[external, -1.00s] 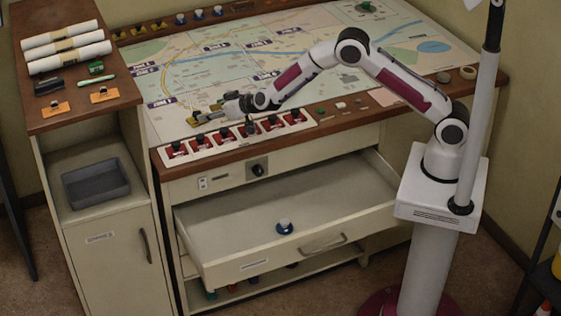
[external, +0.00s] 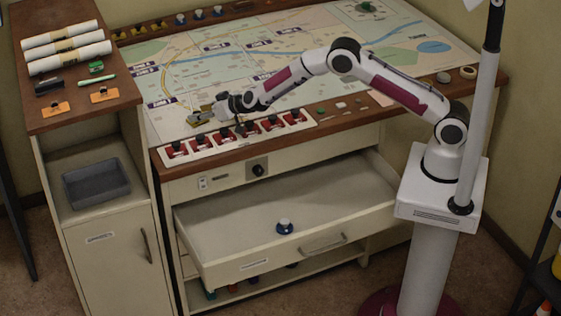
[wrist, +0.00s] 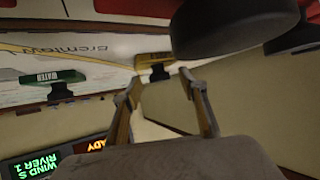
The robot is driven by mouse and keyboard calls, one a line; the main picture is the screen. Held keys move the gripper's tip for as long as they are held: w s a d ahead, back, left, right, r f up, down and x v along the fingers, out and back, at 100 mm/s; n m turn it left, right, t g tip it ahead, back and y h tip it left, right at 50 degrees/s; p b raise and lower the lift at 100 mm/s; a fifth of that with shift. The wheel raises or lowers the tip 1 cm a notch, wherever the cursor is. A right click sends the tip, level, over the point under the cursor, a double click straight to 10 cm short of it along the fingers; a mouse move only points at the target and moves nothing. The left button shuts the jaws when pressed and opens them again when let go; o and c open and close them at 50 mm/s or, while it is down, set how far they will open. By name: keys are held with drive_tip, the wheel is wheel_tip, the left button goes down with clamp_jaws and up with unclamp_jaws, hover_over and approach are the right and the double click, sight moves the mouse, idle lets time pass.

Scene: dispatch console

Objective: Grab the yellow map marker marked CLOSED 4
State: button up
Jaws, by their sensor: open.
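My gripper (external: 196,114) is over the left front part of the map in the external view, just behind the row of red blocks. In the wrist view my gripper (wrist: 161,84) is open, with its two fingers apart and nothing held between them. A yellow marker (wrist: 155,58) with a dark knob shows just beyond the fingertips, roughly in line with the gap. Its lettering is too small to read. More yellow markers (external: 138,30) stand on the back left ledge in the external view; I cannot tell which is CLOSED 4.
A green WATER marker (wrist: 53,77) is left of the fingers in the wrist view. A row of red blocks (external: 222,137) lines the front edge of the map table (external: 330,112).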

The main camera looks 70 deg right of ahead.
drive_tip(key=shift+w, duration=0.15)
idle(0.4)
clamp_jaws()
drive_tip(key=shift+r, duration=0.1)
wheel_tip(320, 180, up, 10)
idle(1.1)
idle(0.6)
